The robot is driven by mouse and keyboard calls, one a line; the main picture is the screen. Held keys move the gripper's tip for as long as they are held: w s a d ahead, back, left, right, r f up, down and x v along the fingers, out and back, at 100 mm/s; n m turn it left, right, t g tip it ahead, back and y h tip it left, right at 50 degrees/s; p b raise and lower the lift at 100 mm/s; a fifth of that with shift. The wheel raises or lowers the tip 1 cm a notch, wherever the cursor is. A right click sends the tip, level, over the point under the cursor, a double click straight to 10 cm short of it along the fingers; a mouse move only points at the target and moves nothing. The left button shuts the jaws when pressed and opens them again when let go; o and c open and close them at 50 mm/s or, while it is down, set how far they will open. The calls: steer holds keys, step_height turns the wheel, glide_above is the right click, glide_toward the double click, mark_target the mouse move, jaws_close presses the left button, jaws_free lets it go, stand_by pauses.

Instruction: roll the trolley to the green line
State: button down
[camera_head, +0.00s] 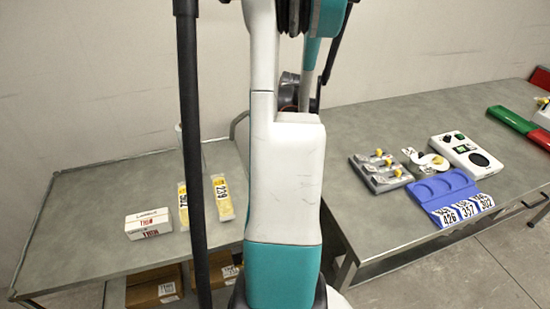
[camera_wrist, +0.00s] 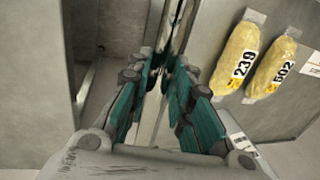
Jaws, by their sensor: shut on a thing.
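The trolley (camera_head: 90,205) is the low grey metal table at the left in the head view. It carries a white box (camera_head: 148,223) and two yellow packs (camera_head: 223,197) with number labels. Its grey top (camera_wrist: 285,115) also shows at the right of the wrist view, with the yellow packs on it. In the wrist view my gripper (camera_wrist: 162,78) is shut on a metal bar at the trolley's edge, which looks like its handle (camera_wrist: 178,30). In the head view my arm hides the gripper. No green line on the floor is in view.
Cardboard boxes (camera_head: 153,288) sit on the trolley's lower shelf. A wall (camera_head: 90,70) runs behind.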

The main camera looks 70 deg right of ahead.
steer(key=shift+d+r, duration=0.1)
steer(key=c, duration=1.4)
jaws_free()
steer(key=shift+c, duration=0.2)
step_height(320, 180, up, 12)
steer(key=s+d, duration=0.1)
steer(key=shift+s, duration=0.4)
steer(key=shift+d+f, duration=0.1)
steer(key=shift+f, duration=0.1)
